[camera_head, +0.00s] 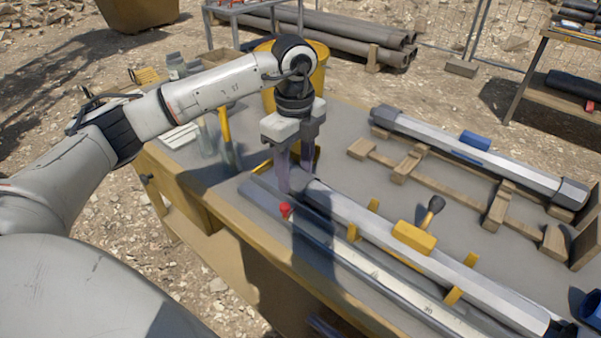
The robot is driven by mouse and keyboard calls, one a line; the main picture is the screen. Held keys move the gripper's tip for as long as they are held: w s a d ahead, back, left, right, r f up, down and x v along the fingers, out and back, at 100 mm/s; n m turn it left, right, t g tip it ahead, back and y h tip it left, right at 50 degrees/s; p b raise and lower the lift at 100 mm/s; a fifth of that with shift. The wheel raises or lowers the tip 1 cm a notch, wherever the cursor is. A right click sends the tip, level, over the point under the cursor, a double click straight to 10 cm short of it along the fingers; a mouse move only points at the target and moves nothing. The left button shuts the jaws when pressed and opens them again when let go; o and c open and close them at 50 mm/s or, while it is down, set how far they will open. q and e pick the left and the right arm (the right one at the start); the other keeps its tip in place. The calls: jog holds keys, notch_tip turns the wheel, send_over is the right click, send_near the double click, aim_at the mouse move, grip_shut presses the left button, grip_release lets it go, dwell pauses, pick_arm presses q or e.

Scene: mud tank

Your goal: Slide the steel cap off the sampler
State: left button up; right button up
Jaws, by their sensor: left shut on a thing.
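The sampler (345,213) is a long pale steel tube lying on the grey workbench top, running from the middle toward the lower right. A yellow block (414,238) sits on it, and yellow supports (454,295) stand along it. My left gripper (297,172) comes down from above at the tube's upper-left end. Its two fingers straddle that end and are shut on what appears to be the steel cap. The cap is mostly hidden by the fingers, so I cannot tell whether it is apart from the tube. My right gripper is not in view.
A parallel rail with a red knob (285,209) lies in front of the sampler. Behind it, another long tube (470,150) with dark ends rests on wooden blocks (497,204). A yellow bucket (318,75) stands behind my gripper.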

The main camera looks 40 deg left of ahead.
pick_arm(q)
jog(key=shift+w+a, duration=0.15)
jog(key=shift+a, duration=2)
jog(key=o, duration=1.5)
jog(key=shift+c, duration=0.2)
jog(key=shift+r, duration=0.1)
notch_tip(320, 180, up, 10)
